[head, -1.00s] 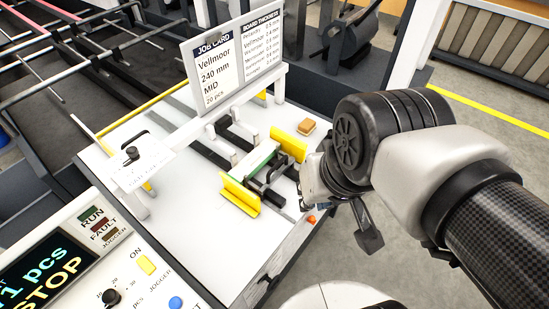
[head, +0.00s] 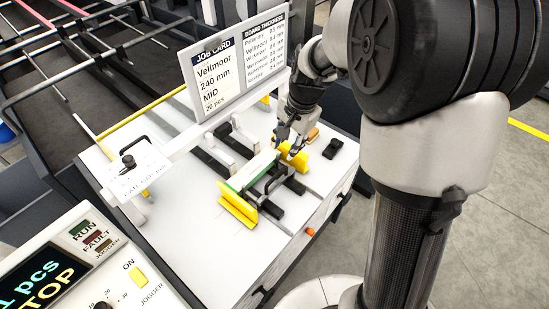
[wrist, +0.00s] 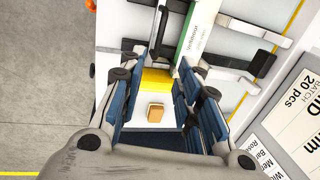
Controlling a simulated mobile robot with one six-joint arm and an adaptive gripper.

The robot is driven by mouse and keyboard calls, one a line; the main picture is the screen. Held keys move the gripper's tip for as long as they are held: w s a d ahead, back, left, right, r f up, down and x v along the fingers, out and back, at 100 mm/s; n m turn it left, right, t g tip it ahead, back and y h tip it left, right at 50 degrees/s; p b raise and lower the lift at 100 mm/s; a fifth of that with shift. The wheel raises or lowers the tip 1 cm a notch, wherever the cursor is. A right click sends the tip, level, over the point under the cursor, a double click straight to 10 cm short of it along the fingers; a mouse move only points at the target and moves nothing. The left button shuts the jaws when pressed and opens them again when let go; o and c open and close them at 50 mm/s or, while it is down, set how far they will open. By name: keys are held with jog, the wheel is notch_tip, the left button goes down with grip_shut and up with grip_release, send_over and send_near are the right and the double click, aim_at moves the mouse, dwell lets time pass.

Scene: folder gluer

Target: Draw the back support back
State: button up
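A black bracket with a raised handle (head: 275,182), which looks to be the back support, stands against the near side of the green-and-white carton stack (head: 250,170) on dark rails. In the wrist view the handle (wrist: 157,32) is near the top, beside the cartons (wrist: 194,35). My gripper (head: 288,141) is over the far end of the stack, by the far yellow guide (head: 301,160). In the wrist view my gripper (wrist: 160,82) is open, its blue-padded fingers apart, with nothing held. The handle lies beyond the fingertips, apart from them.
A near yellow guide (head: 238,207) stands at the stack's other end. A tan block (wrist: 155,112) shows between my fingers in the wrist view. A black box (head: 333,148) lies at the table's right. The job card board (head: 237,65) rises behind; the control panel (head: 70,275) is at lower left.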

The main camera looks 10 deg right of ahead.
aim_at(277, 175)
jog(key=f+b, duration=0.1)
jog(key=f, duration=0.4)
jog(key=w+a+f+b, duration=0.1)
jog(key=f, duration=0.4)
jog(key=w+f+b, duration=0.1)
jog(key=f+b, duration=0.1)
jog(key=f, duration=0.3)
jog(key=shift+w+a+f, duration=0.2)
jog(key=shift+a+f, duration=0.05)
jog(key=shift+a, duration=0.15)
jog(key=shift+c, duration=0.5)
grip_shut()
